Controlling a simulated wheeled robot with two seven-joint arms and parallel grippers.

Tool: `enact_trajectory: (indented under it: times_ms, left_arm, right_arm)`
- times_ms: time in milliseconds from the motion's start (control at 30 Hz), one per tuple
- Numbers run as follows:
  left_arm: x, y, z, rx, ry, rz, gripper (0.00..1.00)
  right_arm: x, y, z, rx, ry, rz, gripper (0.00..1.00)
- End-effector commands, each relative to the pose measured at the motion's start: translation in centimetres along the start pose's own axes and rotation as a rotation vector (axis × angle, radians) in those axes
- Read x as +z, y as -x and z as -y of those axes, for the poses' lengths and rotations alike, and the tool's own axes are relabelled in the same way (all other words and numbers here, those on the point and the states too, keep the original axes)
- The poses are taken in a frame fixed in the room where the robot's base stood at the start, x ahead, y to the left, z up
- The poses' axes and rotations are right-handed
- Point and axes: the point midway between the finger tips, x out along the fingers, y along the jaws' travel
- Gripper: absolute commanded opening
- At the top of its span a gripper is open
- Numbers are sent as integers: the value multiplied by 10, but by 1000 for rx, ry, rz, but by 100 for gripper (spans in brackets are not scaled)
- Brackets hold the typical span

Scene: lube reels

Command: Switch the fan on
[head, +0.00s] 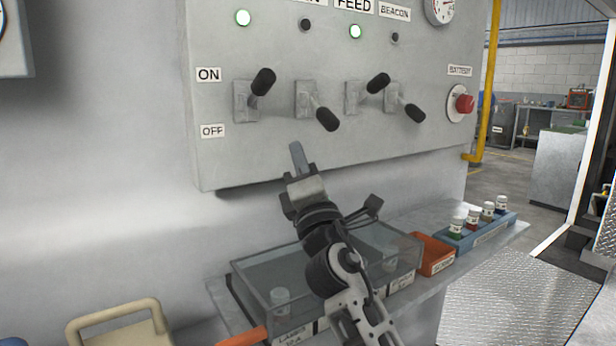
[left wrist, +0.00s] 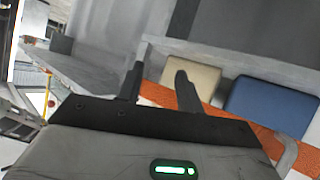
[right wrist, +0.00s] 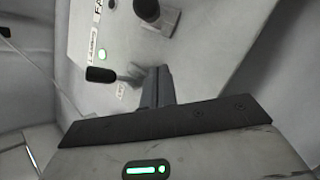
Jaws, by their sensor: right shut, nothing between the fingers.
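The grey panel (head: 225,165) carries a row of levers with ON and OFF labels at the left. The second lever (head: 326,118), under a label cut off at the top and ending in N, has its black handle tilted down; its lamp (head: 305,25) is dark. The first (head: 262,82) and third (head: 378,83) levers tilt up, with green lamps lit. The fourth (head: 414,112) tilts down, lamp dark. My right gripper (head: 298,155) is shut and empty, below the second lever and apart from it; it also shows in the right wrist view (right wrist: 158,88). My left gripper (left wrist: 158,78) is open and empty.
A red battery knob (head: 465,103) is at the panel's right. Below are a clear-lidded box (head: 310,262), an orange bin (head: 434,255) and a blue tray (head: 500,228) with several small bottles. Beige (left wrist: 190,85) and blue (left wrist: 272,103) objects stand near my left gripper.

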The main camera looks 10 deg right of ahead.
Motion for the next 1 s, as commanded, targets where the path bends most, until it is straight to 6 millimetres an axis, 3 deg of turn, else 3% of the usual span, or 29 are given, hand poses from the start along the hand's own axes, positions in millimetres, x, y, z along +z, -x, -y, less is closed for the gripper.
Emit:
enact_trajectory:
  times_ms: [100, 133, 400, 633, 1000]
  left_arm:
    - [-2, 3, 0, -3, 0, -4, 36]
    - [-8, 7, -1, -3, 1, -3, 36]
    - [-9, 10, -2, -4, 11, 17, 36]
    - [-6, 6, -1, -6, 15, 23, 36]
    - [-20, 10, -3, -4, 15, 14, 36]
  right_arm:
    - [0, -26, -1, 1, 0, 1, 0]
    - [10, -27, -2, 0, 5, 2, 0]
    - [36, -31, -1, 0, 1, -1, 0]
    - [39, -30, 0, 0, 0, -1, 0]
    - [36, -34, -6, -13, 2, -19, 0]
